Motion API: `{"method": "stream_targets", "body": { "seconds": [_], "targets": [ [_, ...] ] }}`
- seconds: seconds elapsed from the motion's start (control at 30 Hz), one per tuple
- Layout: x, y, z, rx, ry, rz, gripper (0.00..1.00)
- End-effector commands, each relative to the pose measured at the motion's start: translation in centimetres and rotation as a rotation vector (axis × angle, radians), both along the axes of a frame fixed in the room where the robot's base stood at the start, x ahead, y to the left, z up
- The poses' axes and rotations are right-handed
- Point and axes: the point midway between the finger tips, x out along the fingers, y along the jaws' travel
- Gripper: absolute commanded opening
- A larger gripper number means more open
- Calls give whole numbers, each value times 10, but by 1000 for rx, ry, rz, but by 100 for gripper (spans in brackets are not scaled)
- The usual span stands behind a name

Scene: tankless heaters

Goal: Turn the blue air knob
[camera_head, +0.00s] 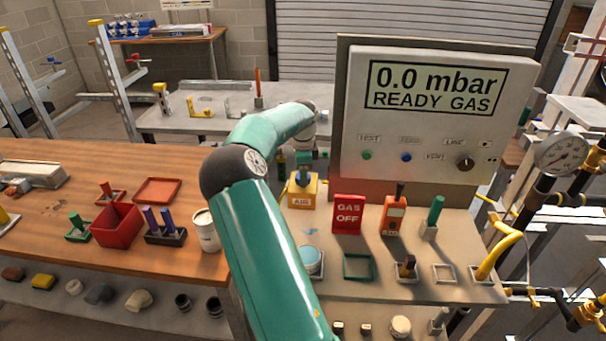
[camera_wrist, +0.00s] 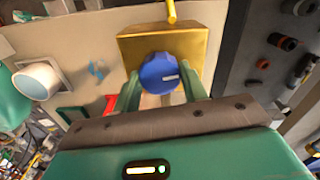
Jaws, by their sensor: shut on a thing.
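The blue air knob (camera_wrist: 160,73) sits on a yellow box (camera_wrist: 185,48), with a white mark on its face pointing to the right in the wrist view. In the head view the yellow box labelled AIR (camera_head: 300,192) stands on the bench beside the gas sign. My gripper (camera_wrist: 162,92) has its two green fingers on either side of the knob and is shut on it. In the head view my gripper (camera_head: 303,172) is above the yellow box, and the knob is mostly hidden behind it.
A panel reading 0.0 mbar (camera_head: 435,88) rises behind. A white cup (camera_head: 205,230) stands left of my arm.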

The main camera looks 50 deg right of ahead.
Motion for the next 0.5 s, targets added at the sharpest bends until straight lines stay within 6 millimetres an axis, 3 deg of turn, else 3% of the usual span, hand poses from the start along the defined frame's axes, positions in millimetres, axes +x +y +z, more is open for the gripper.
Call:
{"method": "stream_targets", "body": {
  "seconds": [0.5],
  "targets": [
    [0, 0, 1, 0, -3, 464, 20]
  ]
}}
